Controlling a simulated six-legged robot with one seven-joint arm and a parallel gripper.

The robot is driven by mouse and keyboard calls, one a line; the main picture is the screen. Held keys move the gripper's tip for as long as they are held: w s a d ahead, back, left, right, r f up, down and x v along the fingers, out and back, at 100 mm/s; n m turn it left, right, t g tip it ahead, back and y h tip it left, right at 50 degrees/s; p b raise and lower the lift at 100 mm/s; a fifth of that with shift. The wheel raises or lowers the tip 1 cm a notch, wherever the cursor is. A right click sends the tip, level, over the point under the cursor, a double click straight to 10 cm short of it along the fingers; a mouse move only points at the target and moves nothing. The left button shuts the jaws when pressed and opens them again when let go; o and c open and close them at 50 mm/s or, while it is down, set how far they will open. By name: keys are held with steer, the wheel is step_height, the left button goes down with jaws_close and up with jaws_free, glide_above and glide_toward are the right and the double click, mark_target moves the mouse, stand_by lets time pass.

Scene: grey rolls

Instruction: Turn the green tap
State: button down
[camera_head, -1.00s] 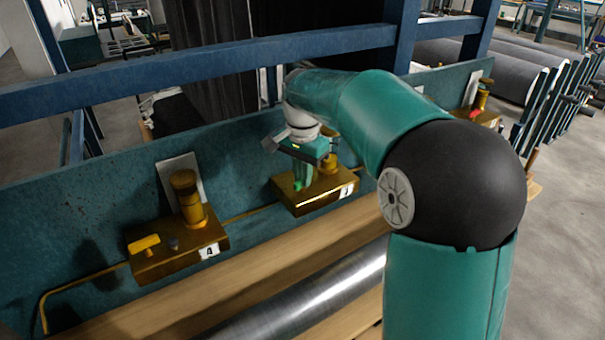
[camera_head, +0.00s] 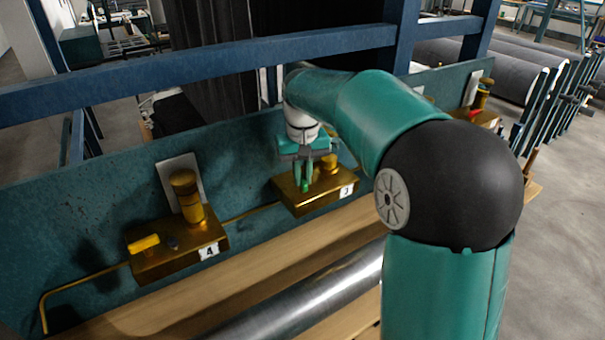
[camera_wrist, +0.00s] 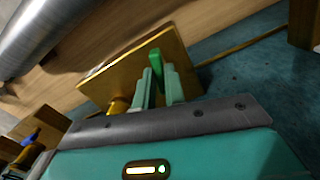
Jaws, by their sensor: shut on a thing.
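The green tap (camera_wrist: 156,62) sits on a brass block (camera_head: 329,192) with a label that looks like a 3. In the wrist view its bright green handle stands between my two pale green fingers. My gripper (camera_wrist: 159,84) points down over the block and is shut on the handle. In the head view my gripper (camera_head: 303,183) hides most of the tap, and only a bit of bright green (camera_head: 305,188) shows at the fingertips. How far the handle is turned cannot be told.
Another brass block (camera_head: 160,262) with a yellow tap (camera_head: 144,243) stands to the left. A red tap (camera_head: 475,115) is at the far right. A blue tap (camera_wrist: 30,138) shows in the wrist view. A metal roll (camera_head: 300,305) lies in front, and a blue beam (camera_head: 200,75) crosses behind.

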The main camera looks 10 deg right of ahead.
mark_target(302, 179)
steer(key=shift+r+n, duration=0.1)
steer(key=shift+n, duration=0.8)
steer(key=c, duration=1.5)
jaws_free()
steer(key=shift+o, duration=0.2)
steer(key=shift+r, duration=0.1)
step_height(302, 179, up, 14)
steer(key=shift+f, duration=0.2)
